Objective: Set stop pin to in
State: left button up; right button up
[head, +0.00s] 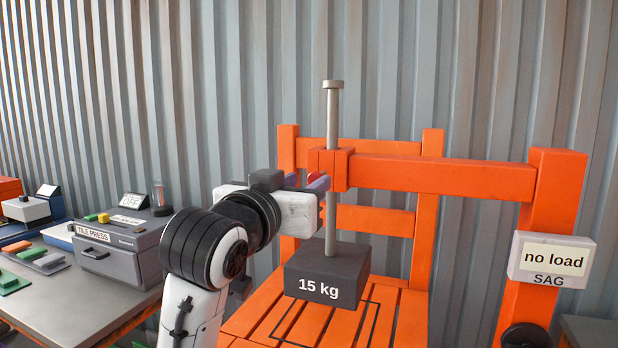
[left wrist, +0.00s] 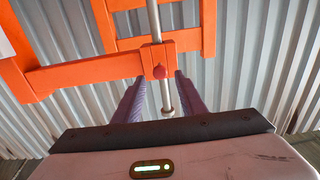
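The stop pin shows as a small red knob (left wrist: 159,72) on the orange collar block (head: 331,167) around the upright steel rod (head: 333,117). In the head view most of the pin is hidden by my left gripper (head: 317,182). In the left wrist view my left gripper (left wrist: 160,80) has its two purple fingers apart, one on each side of the knob. The fingers do not appear to press on it. I cannot tell how deep the pin sits. A dark 15 kg weight (head: 327,270) is on the rod's lower end, above an orange slatted seat (head: 390,308). My right gripper is not in view.
An orange beam (head: 440,175) runs right from the collar to a post with a SAG display (head: 553,257) reading "no load". A bench (head: 85,282) with a tile press (head: 125,245) stands at left. A corrugated wall closes the back.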

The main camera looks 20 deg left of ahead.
aim_at(319, 176)
pick_arm(q)
jog(key=shift+w, duration=1.25)
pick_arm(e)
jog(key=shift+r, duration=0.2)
